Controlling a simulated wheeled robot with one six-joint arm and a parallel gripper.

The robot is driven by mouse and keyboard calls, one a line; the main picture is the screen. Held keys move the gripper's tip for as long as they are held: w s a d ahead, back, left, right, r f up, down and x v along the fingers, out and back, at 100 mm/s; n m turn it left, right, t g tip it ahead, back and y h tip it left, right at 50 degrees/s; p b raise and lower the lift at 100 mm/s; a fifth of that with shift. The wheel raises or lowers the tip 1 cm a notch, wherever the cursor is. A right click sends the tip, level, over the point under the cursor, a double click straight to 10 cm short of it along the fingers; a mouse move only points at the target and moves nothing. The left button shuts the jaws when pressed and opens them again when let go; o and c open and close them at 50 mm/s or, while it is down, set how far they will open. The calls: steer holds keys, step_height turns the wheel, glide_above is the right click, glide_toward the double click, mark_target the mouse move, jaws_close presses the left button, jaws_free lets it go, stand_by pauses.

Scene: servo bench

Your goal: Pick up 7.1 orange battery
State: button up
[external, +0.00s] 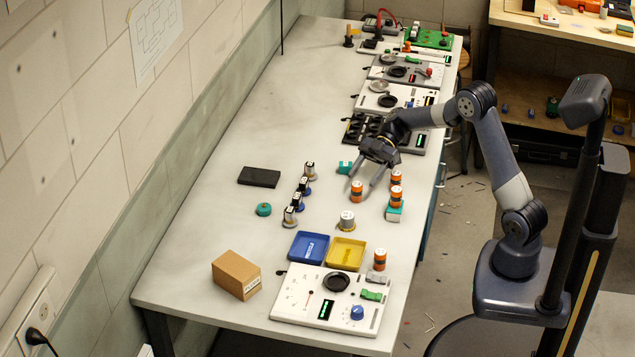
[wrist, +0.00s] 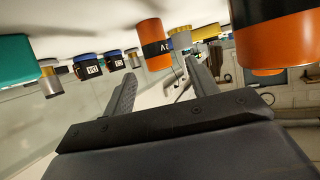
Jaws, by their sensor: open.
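Several orange batteries with dark bands show in the external view; their labels are too small to tell which is 7.1. One orange battery (external: 357,191) stands upright on the bench, just beyond the fingertips of my gripper (external: 364,178). Two more stand to its right: a rear orange battery (external: 397,177) and one on a teal-and-white block (external: 394,213). In the wrist view, my gripper (wrist: 162,70) is open and empty. An orange battery (wrist: 153,45) appears ahead between its fingers, with part of a printed label visible. Another orange battery (wrist: 264,40) looms large at right.
A silver-and-yellow cylinder (external: 347,221), small dark cylinders (external: 304,187) and a teal piece (external: 345,167) stand nearby. Blue (external: 307,247) and yellow (external: 346,254) trays, a cardboard box (external: 236,275) and a white tester panel (external: 283,305) lie nearer the front. The bench's left rear is clear.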

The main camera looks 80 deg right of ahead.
mark_target(357, 184)
steer(key=x, duration=0.4)
steer(key=shift+w+a+f+p, duration=0.2)
steer(key=shift+f+p, duration=0.1)
steer(key=shift+p, duration=0.1)
steer(key=c, duration=1.1)
